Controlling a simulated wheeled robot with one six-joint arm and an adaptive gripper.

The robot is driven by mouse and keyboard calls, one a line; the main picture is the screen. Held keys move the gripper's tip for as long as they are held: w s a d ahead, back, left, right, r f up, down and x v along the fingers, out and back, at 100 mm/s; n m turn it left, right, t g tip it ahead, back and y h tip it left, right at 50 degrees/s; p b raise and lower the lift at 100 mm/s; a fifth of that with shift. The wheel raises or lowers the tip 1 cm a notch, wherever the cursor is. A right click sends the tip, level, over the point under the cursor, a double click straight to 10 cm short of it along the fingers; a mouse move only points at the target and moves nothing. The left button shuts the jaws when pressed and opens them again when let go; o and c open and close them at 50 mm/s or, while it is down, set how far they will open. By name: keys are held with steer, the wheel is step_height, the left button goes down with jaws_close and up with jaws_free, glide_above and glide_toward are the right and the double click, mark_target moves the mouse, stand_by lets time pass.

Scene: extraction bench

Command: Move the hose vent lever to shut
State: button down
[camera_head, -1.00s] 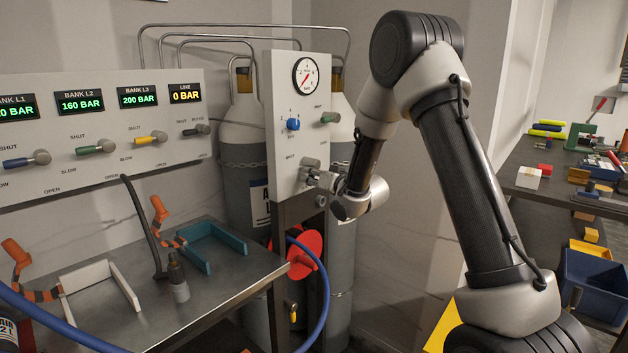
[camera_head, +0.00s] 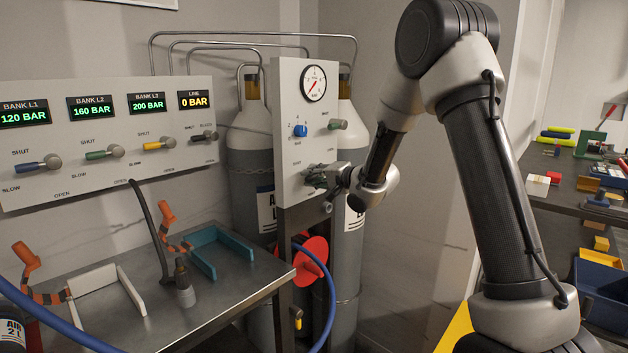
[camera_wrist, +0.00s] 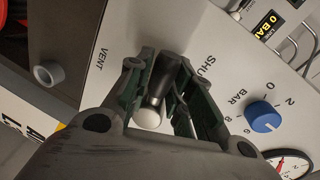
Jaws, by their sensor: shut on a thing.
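The hose vent lever (camera_wrist: 164,76) is a short black bar on a pale round hub (camera_wrist: 148,117), on the white panel (camera_head: 290,110). In the wrist view it lies between the printed words VENT and SHUT, with its tip nearer SHUT. My gripper (camera_wrist: 159,72) has its dark green jaws on both sides of the black bar and is shut on it. In the head view my gripper (camera_head: 320,175) is at the panel's lower right, and its jaws hide most of the lever.
A round grey fitting (camera_wrist: 49,73) sticks out near VENT. A red reel (camera_head: 314,262) and blue hose are below. Gas cylinders (camera_head: 348,236) stand behind.

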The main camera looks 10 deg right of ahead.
steer(key=shift+w+d+r+m, duration=0.2)
steer(key=shift+r+m, duration=0.4)
steer(key=shift+m, duration=0.5)
steer(key=c, duration=1.3)
jaws_free()
steer(key=shift+d+y, duration=0.15)
steer(key=shift+y, duration=0.15)
steer(key=shift+o, duration=0.2)
steer(key=shift+s+f, duration=0.1)
steer(key=v, duration=1.1)
steer(key=shift+s+d+r, duration=0.2)
steer(key=shift+s+r, duration=0.05)
steer(key=shift+s, duration=0.05)
